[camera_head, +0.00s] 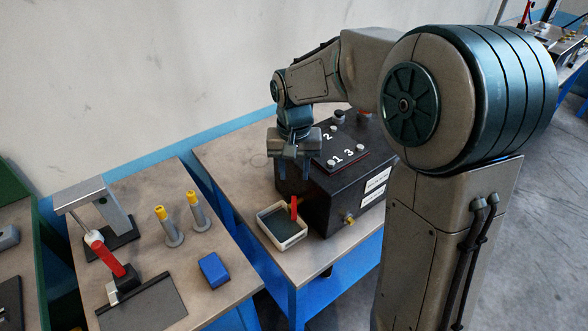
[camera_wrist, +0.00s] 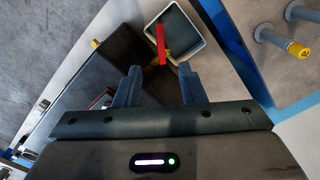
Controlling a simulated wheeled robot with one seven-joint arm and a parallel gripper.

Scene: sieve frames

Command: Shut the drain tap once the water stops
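The drain tap's red lever (camera_head: 294,207) stands out from the front of a black tank (camera_head: 325,205), above a white-rimmed tray (camera_head: 303,236). In the wrist view the red lever (camera_wrist: 161,45) lies beyond my fingertips, with a small brass part beside it over the tray (camera_wrist: 203,50). My gripper (camera_head: 296,156) is above the tank's left end, pointing down. Its two fingers are apart with nothing held between them (camera_wrist: 158,75), and they do not appear to touch the lever. I cannot make out a water stream; the tray's inside looks dark grey.
A second brass fitting (camera_head: 348,219) juts from the tank's front. A numbered panel with knobs (camera_head: 340,148) is on top. On the left bench are a blue block (camera_head: 214,270), two yellow-topped posts (camera_head: 170,227) and a red-handled press (camera_head: 108,258). A gap separates the benches.

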